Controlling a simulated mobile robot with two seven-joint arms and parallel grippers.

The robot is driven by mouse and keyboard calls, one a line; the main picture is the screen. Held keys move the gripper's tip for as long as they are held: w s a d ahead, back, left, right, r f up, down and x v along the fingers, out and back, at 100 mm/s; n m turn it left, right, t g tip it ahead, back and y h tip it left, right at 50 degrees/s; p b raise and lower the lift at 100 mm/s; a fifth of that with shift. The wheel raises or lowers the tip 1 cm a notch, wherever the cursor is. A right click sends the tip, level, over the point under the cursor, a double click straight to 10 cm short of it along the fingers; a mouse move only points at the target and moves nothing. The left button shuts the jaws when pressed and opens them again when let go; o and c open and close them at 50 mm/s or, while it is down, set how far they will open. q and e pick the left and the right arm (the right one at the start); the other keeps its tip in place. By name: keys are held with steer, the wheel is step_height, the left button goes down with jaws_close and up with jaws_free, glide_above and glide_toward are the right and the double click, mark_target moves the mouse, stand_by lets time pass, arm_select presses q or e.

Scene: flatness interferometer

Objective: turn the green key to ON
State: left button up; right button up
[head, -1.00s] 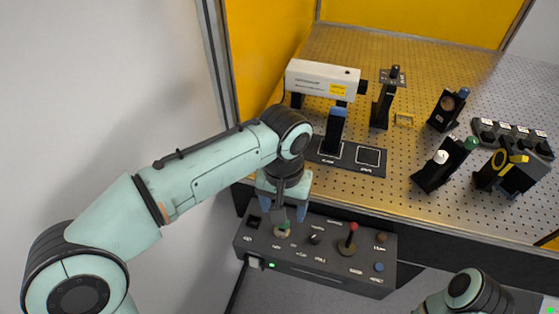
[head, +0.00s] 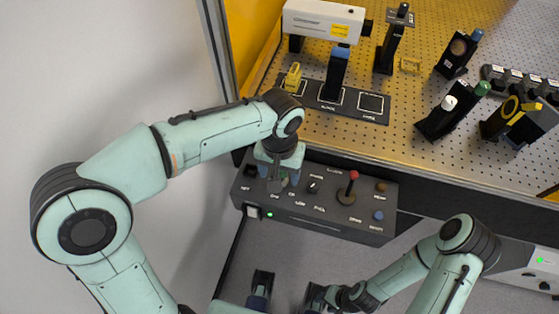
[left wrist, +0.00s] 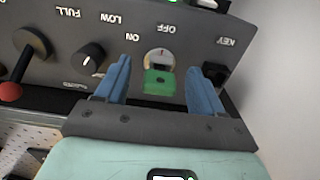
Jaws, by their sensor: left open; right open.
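The green key (left wrist: 159,82) sits in a round silver lock on the dark control panel, its green head toward me in the left wrist view. The labels OFF and ON are beside the lock; OFF lies nearly in line with the key. My left gripper (left wrist: 159,66) is open, its blue fingers on either side of the key, with gaps visible. In the head view my left gripper (head: 278,181) hangs over the left part of the panel (head: 320,222) and mostly hides the key. My right gripper (head: 287,288) is open and empty below the panel, away from it.
A black knob (left wrist: 88,58) and a red-topped lever (head: 350,186) stand on the panel to the right of the key in the head view. The perforated optical table (head: 400,130) with several mounts and a white laser box (head: 322,20) lies behind the panel.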

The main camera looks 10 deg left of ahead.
arm_select(q)
steer(key=shift+f, duration=0.65)
steer(key=c, duration=1)
steer(key=shift+n, duration=1.2)
steer(key=shift+c, duration=0.2)
